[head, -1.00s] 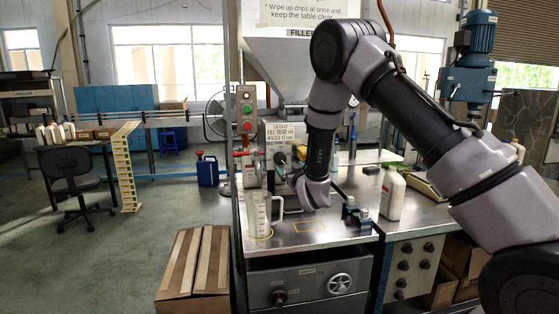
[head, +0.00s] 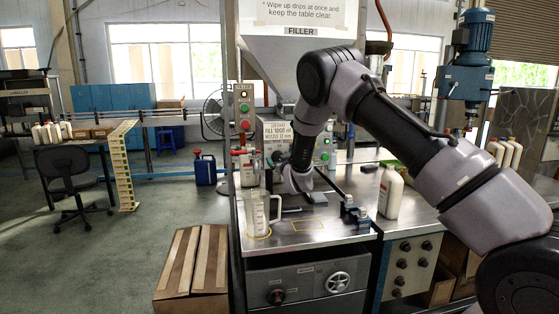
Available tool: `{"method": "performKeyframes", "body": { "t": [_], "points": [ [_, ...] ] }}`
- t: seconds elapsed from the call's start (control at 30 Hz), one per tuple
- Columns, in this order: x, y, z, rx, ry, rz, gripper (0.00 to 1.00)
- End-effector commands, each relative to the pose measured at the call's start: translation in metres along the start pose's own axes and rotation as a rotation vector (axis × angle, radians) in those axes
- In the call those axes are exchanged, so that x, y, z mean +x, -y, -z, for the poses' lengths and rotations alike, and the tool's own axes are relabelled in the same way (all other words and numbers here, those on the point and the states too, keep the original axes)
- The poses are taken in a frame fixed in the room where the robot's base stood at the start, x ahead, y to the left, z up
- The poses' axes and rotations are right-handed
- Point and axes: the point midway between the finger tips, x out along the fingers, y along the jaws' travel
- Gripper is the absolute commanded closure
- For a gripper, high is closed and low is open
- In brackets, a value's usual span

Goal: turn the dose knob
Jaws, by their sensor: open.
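The filler (head: 277,132) stands on the steel table, with a card on its front reading FILL 1000 and a nozzle line. My gripper (head: 281,161) is open and empty at the filler's front, just below this card. My wrist and forearm cover much of that front, so I cannot make out the dose knob or whether the fingers touch it. A clear measuring jug (head: 257,213) with a handle stands upright on the table, left of my arm.
A white bottle (head: 391,192) stands right of the arm, and a small dark fixture (head: 354,213) sits at the table's right front. A handwheel (head: 338,282) and a smaller knob (head: 277,296) are on the cabinet below. The table's front middle is clear.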

Motion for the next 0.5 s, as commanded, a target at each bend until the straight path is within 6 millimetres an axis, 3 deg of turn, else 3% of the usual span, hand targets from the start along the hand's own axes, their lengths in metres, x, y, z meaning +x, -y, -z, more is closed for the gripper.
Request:
{"method": "performKeyframes", "body": {
  "t": [0.13,0.3,0.37,0.5],
  "points": [
    [-0.0002,-0.0001,-0.0001,0.0,0.0,0.0,0.06],
    [-0.0004,-0.0001,-0.0002,0.0,0.0,0.0,0.71],
    [-0.0004,-0.0001,-0.0002,0.0,0.0,0.0,0.92],
    [-0.0004,-0.0001,-0.0002,-0.004,0.001,0.0,0.92]
  ]
}}
